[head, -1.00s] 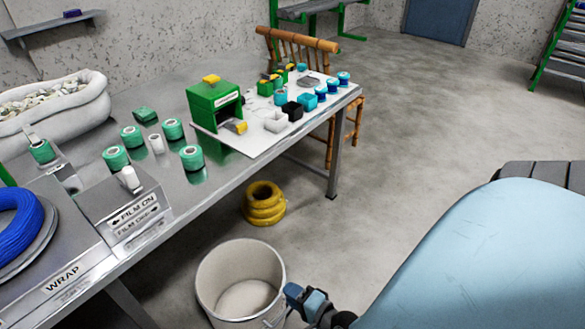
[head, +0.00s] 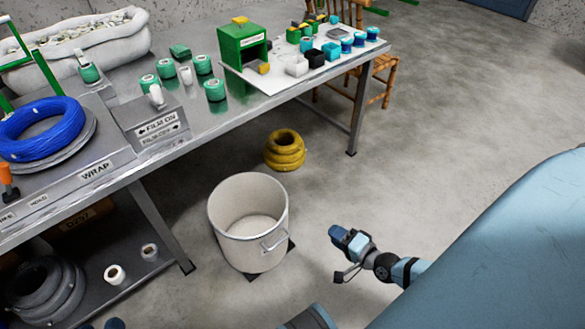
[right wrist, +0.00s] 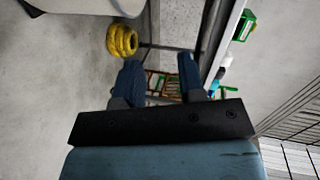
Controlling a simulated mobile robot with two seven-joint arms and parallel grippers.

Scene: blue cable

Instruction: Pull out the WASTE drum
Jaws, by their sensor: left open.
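The drum, an off-white open bin (head: 248,228), stands upright on the floor in front of the table, on a dark base. Its wire handle (head: 275,243) faces right. No WASTE label is readable. My right gripper (head: 342,240) is right of the handle, apart from it, with nothing held. The right wrist view shows its blue fingers (right wrist: 160,75) spread, with a pale rounded thing, likely the drum (right wrist: 85,4), at the top left. My left gripper (head: 101,325) shows only as two separated dark tips at the bottom left edge.
A metal table (head: 225,117) stands behind the drum, holding a blue cable coil (head: 42,128), green rolls and bins. Its leg (head: 170,230) is left of the drum. Yellow rings (head: 285,150) lie behind it. The floor to the right is clear.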

